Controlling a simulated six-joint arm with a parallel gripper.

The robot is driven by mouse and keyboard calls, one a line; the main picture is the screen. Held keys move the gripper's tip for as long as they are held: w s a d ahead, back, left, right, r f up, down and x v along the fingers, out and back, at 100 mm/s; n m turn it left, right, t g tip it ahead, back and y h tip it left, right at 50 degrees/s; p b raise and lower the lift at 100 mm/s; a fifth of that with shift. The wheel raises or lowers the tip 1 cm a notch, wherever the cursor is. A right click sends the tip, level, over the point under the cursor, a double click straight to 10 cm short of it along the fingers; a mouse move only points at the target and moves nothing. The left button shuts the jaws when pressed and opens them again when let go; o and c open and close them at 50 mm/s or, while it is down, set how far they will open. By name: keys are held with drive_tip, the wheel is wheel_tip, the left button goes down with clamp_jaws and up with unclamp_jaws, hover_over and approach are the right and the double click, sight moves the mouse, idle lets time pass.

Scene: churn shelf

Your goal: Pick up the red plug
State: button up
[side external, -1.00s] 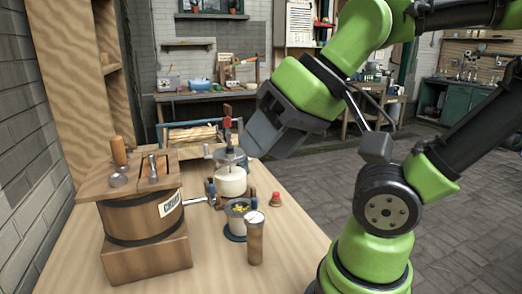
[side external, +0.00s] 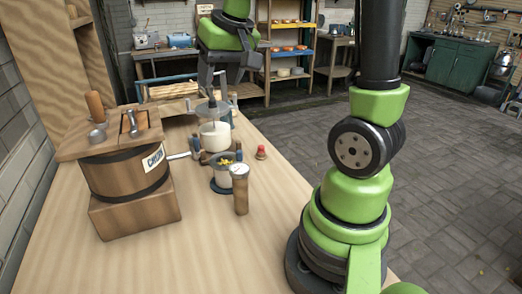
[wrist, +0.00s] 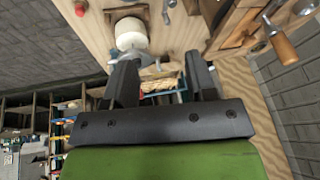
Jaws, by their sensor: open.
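The red plug (side external: 261,152) is a small red-topped piece standing on the wooden table, right of the white jar. A red piece at the top left edge of the wrist view (wrist: 80,8) looks like the same plug. My gripper (side external: 215,87) is high at the back of the table, above and behind the white jar, well apart from the plug. In the wrist view my gripper's two dark fingers (wrist: 161,72) are spread apart with nothing held between them.
A wooden churn (side external: 125,180) with a crank stands at the left. A blue-framed crate is behind. The table front is clear.

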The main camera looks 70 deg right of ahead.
drive_tip(key=w+d+f+m+g, duration=0.1)
drive_tip(key=d+f+g, duration=0.1)
drive_tip(key=d+f, duration=0.85)
drive_tip(key=m+g, duration=0.1)
approach(261, 146)
drive_tip(key=f, duration=0.1)
drive_tip(key=w+f, duration=0.1)
drive_tip(key=f, duration=0.1)
drive_tip(key=shift+w+d+f, duration=0.1)
drive_tip(key=shift+d+f, duration=0.05)
drive_tip(key=shift+f, duration=0.85)
drive_tip(key=shift+s+d+f, duration=0.1)
drive_tip(key=shift+d+f, duration=0.05)
drive_tip(key=shift+f, duration=0.9)
drive_tip(key=shift+w+d+f, duration=0.1)
drive_tip(key=shift+d+f, duration=0.1)
drive_tip(key=shift+f, duration=0.8)
clamp_jaws()
